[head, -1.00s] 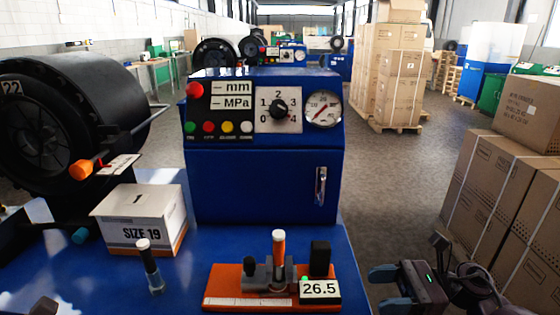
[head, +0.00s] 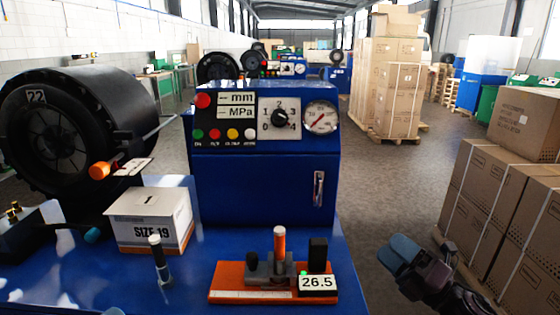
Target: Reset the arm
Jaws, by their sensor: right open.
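My right gripper (head: 402,258) is at the lower right of the head view, to the right of the blue bench. Its fingers point up and to the left, over the grey floor. It is open with nothing seen between its fingers, and it touches nothing that I can see.
The blue control box (head: 265,185) stands at the back of the bench (head: 352,270). A "SIZE 19" box (head: 150,220), a dark pin with a white top (head: 159,260) and a black hose reel (head: 65,130) are at the left. Stacked cartons (head: 505,190) stand close right of my gripper.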

